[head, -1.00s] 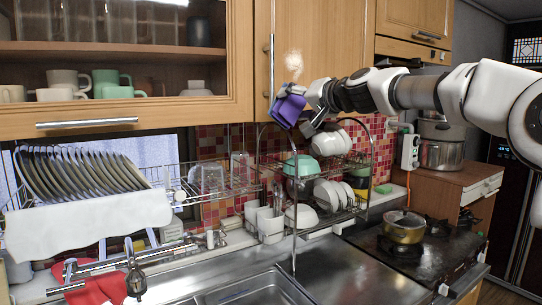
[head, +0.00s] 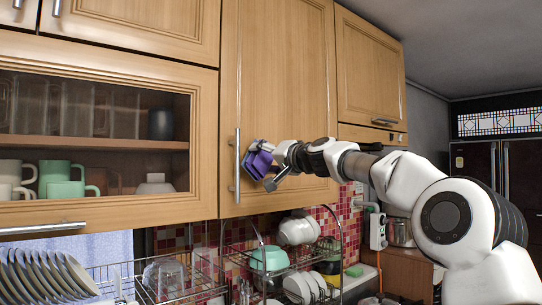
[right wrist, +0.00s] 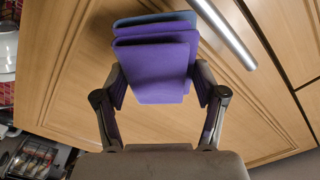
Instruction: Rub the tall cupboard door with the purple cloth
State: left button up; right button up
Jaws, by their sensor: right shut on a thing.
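The tall cupboard door (head: 285,75) is light wood with a vertical metal handle (head: 237,165) near its lower left edge. My right gripper (head: 273,166) is shut on the purple cloth (head: 259,158), in front of the door's lower part, just right of the handle. In the right wrist view the folded cloth (right wrist: 155,65) stands between my fingers, with the door (right wrist: 85,60) behind it and the handle (right wrist: 222,32) to the upper right. I cannot tell whether cloth and door touch. No pale smudge shows on the door now; the cloth covers that area. My left gripper is out of view.
A glass-fronted cupboard (head: 100,212) with mugs is to the left, and a smaller cupboard (head: 370,75) to the right. Below hang wire racks (head: 205,285) with bowls, glasses and plates. The door above the cloth is clear.

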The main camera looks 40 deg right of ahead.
jog(key=shift+w, duration=0.25)
dwell(0.5)
